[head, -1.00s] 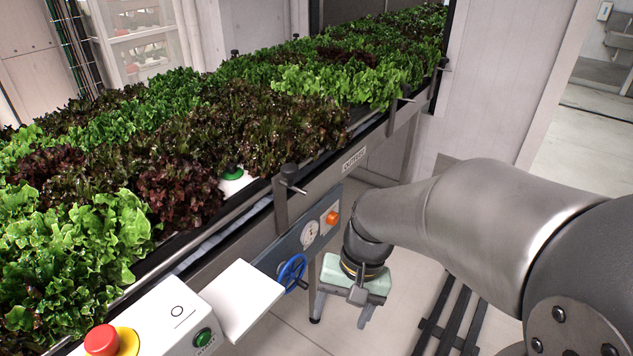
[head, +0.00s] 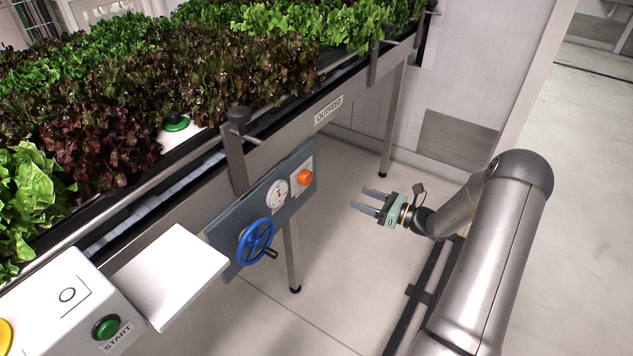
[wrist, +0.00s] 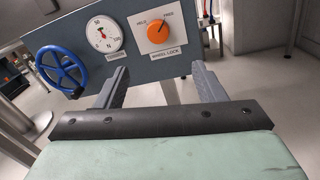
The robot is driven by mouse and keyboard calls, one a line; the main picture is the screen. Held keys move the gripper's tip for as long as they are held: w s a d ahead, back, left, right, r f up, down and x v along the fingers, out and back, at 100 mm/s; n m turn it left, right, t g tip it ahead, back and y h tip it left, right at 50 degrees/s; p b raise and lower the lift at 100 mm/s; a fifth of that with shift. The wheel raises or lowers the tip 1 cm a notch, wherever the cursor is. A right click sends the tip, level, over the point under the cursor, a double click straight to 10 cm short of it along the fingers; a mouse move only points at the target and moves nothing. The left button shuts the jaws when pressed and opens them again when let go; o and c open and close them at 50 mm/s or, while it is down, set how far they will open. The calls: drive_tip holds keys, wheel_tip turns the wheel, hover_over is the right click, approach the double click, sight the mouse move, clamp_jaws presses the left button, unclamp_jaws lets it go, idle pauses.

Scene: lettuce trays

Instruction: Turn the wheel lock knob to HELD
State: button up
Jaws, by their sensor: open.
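The wheel lock knob (head: 305,177) is a round orange knob on a white plate at the right end of the blue-grey panel. In the wrist view the knob (wrist: 157,38) sits above a WHEEL LOCK label, with HELD marked at upper left and what looks like FREE at upper right. Its pointer line leans to the upper right, toward that right-hand mark. My gripper (head: 362,199) is open and empty, in front of the panel and apart from it, its fingers pointing toward the panel. In the wrist view the fingers (wrist: 161,83) stand apart, below the knob.
A blue handwheel (head: 256,241) with a dark handle and a round dial gauge (head: 277,194) share the panel (head: 223,238). A white shelf (head: 170,275) juts out to the left. A table leg (head: 292,260) stands below the panel. Open floor lies between the panel and my gripper.

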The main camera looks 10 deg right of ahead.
sight(309, 179)
drive_tip(key=x, duration=1.7)
drive_tip(key=shift+s+a, duration=0.1)
drive_tip(key=c, duration=1)
